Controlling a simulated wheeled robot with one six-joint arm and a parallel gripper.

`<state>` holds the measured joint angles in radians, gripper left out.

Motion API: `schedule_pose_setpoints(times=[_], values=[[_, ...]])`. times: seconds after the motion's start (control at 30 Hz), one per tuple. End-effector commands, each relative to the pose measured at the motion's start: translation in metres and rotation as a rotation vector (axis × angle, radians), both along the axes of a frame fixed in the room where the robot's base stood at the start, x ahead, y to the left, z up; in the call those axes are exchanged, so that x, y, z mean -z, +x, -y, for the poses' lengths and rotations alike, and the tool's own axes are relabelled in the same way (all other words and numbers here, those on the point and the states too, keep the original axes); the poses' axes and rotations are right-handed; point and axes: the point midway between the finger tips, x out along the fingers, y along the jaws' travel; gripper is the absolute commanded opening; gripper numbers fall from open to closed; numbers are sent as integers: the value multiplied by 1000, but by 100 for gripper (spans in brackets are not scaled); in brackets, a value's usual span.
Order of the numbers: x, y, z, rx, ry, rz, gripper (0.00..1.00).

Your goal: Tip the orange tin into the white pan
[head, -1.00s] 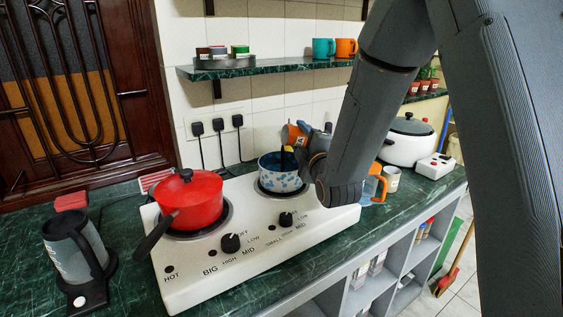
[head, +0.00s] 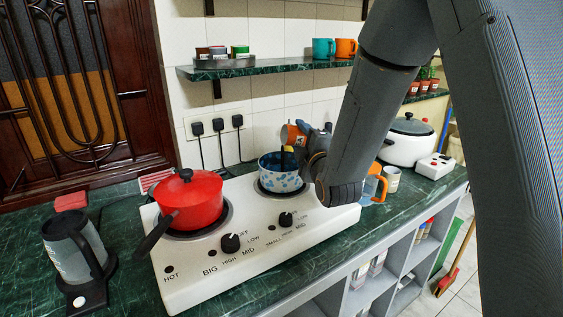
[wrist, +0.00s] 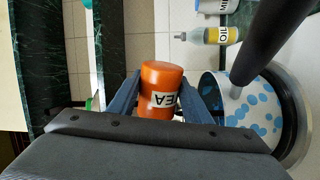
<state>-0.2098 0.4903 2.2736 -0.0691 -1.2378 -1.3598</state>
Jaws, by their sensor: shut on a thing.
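A red lidded pot (head: 190,200) stands on the left of the white stove (head: 215,278). A grey jug (head: 75,250) is at the counter's left. An orange mug (head: 374,184), a white mug (head: 391,178) and a white cooker (head: 405,150) stand to the right. A shelf (head: 265,68) hangs above.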

Motion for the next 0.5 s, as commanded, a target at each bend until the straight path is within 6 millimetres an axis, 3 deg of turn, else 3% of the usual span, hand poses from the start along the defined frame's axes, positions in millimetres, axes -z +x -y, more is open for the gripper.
schedule_pose_setpoints(times=[0.5], values=[[0,0,-1,0,-22,7,23]])
